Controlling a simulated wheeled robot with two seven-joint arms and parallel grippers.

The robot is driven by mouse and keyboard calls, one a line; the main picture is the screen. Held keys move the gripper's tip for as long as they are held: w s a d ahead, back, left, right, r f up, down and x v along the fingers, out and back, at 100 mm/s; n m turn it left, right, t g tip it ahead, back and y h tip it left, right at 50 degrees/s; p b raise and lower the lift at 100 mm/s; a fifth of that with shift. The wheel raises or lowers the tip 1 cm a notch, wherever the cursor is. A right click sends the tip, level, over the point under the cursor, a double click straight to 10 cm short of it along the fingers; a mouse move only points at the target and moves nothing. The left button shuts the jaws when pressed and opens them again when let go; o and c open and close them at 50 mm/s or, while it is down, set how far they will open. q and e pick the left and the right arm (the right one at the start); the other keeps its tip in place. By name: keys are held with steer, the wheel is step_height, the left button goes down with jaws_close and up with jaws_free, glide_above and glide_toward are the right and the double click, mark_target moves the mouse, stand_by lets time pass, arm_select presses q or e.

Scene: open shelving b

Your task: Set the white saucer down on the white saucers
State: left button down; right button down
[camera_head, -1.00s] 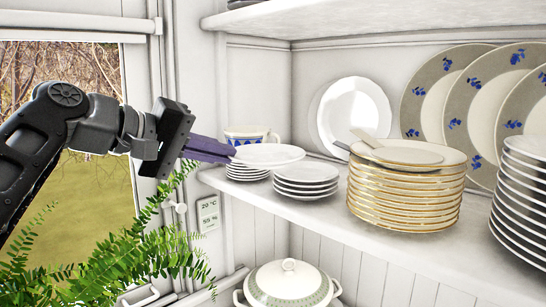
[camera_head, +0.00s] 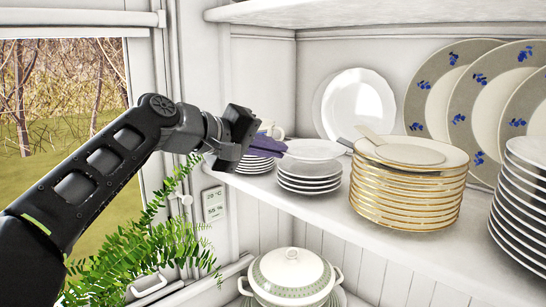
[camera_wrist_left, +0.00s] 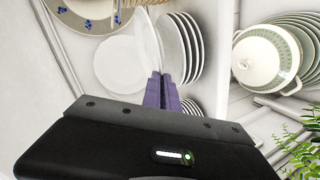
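My left gripper (camera_head: 267,146), with purple fingers, is shut on the rim of a white saucer (camera_head: 316,149). The saucer is held roughly level just above a short stack of white saucers (camera_head: 308,184) on the shelf. A small gap seems to separate them. In the left wrist view the fingers (camera_wrist_left: 161,90) pinch the held saucer (camera_wrist_left: 147,42), with the stack (camera_wrist_left: 188,50) beside it. Another stack of white saucers (camera_head: 254,169) stands to the left, partly hidden behind the gripper. My right gripper is not in view.
A tall stack of gold-rimmed plates (camera_head: 407,200) stands close to the right on the shelf (camera_head: 343,222). A white plate (camera_head: 357,105) leans behind. A cup (camera_head: 272,129) is partly hidden behind the gripper. A tureen (camera_head: 290,278) sits below; a fern (camera_head: 150,250) is at lower left.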

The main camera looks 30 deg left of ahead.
arm_select(q)
steer(key=shift+f, duration=0.8)
